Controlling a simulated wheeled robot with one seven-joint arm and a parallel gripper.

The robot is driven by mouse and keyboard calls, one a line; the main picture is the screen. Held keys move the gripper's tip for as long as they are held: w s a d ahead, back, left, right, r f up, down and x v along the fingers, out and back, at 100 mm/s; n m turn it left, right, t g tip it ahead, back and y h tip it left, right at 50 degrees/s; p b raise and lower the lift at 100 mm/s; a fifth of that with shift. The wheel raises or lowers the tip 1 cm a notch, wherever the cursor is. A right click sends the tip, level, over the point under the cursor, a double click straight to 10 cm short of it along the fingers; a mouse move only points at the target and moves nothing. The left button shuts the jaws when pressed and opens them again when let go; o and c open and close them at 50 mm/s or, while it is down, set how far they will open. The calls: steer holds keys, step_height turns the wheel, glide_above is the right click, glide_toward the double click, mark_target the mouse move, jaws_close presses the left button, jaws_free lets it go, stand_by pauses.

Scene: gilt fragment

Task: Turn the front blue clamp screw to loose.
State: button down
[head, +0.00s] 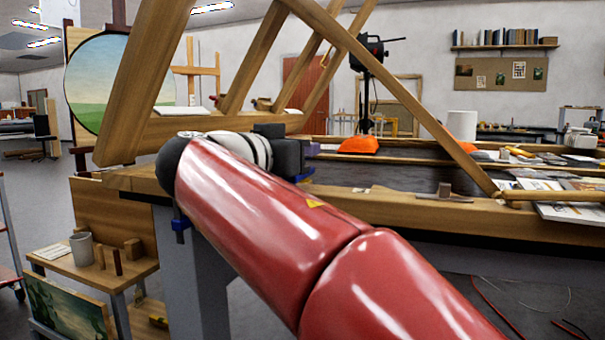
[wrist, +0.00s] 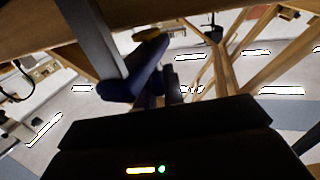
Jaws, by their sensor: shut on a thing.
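In the wrist view, a dark blue clamp part (wrist: 135,83) crosses just ahead of my gripper (wrist: 163,92), beside a pale metal bar. My gripper is shut on the clamp's screw, whose gripped end is mostly hidden between the dark fingers. In the head view, a blue clamp piece (head: 303,175) shows at the bench edge beside the dark end of my arm. Another blue piece (head: 181,223) shows under the bench's left end. My fingertips are hidden there. The screw's turn position cannot be told.
A wooden frame (head: 390,82) with slanted beams rises from the bench (head: 390,205), close to my arm. An orange object (head: 359,146) lies further back. A small side table (head: 140,269) with a mug (head: 81,249) stands at lower left. Papers (head: 570,210) lie at right.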

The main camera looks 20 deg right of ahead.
steer(key=shift+f+n+t+y+b, duration=0.25)
steer(key=shift+n+t+y+b, duration=0.45)
steer(key=shift+t+b, duration=0.2)
steer(key=shift+r+n+t+y+b, duration=0.2)
steer(key=shift+n+t+y+b, duration=0.5)
steer(key=shift+n+t+y, duration=0.3)
steer(key=shift+y, duration=0.3)
steer(key=c, duration=1.5)
jaws_free()
steer(key=v, duration=0.7)
steer(key=shift+s+a, duration=0.2)
steer(key=shift+s, duration=0.15)
